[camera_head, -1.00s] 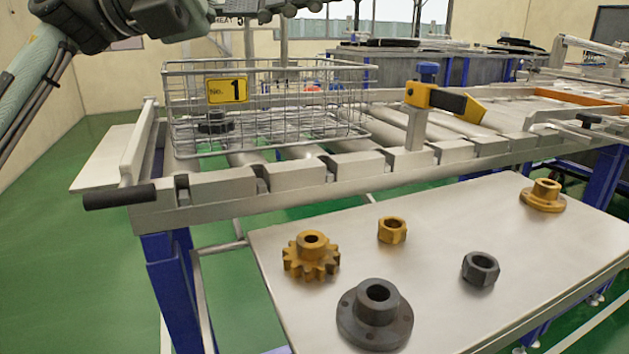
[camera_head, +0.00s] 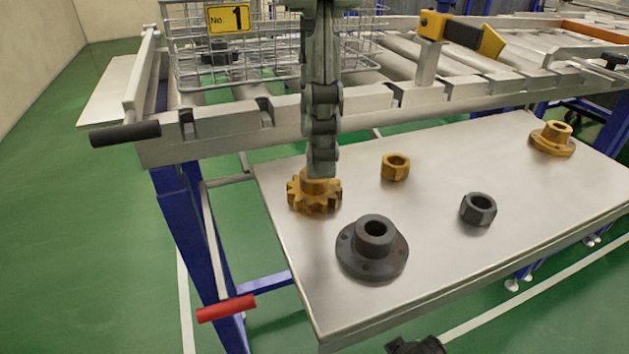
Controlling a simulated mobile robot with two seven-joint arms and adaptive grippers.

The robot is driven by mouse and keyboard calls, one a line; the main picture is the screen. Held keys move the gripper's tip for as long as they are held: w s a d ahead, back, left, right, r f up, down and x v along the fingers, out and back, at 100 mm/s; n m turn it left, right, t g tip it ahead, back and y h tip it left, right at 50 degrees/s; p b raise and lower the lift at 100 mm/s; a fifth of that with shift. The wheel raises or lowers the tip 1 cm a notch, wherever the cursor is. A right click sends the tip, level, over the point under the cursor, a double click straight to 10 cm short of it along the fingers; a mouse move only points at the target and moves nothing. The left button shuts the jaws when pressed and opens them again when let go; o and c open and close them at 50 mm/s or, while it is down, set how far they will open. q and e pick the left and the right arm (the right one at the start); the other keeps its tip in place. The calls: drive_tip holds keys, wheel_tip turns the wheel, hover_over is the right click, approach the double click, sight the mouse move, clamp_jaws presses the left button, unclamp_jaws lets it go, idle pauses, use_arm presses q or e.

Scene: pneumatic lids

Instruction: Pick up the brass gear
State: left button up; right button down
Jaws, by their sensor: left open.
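The brass gear (camera_head: 314,202) lies flat near the left end of the metal table. My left gripper (camera_head: 321,172) points straight down over it and is open. Its fingertips are at the gear's raised hub and hide most of it. I cannot tell whether they touch the hub. The far finger is hidden behind the near one. A dark part at the bottom edge looks like a piece of my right gripper (camera_head: 416,346); its jaws cannot be made out.
A dark flanged part (camera_head: 372,256) stands close in front of the gear. A brass nut (camera_head: 396,167), a dark nut (camera_head: 478,209) and a brass flanged part (camera_head: 553,140) stand to the right. A wire basket (camera_head: 270,65) sits on the roller conveyor (camera_head: 220,118) behind. The table's front right is bare.

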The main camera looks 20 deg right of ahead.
sight(314, 185)
use_arm(q)
drive_tip(key=shift+w+d+f, duration=0.1)
drive_tip(key=shift+w+f, duration=0.1)
drive_tip(key=shift+f, duration=1.75)
drive_tip(key=shift+r, duration=0.1)
clamp_jaws()
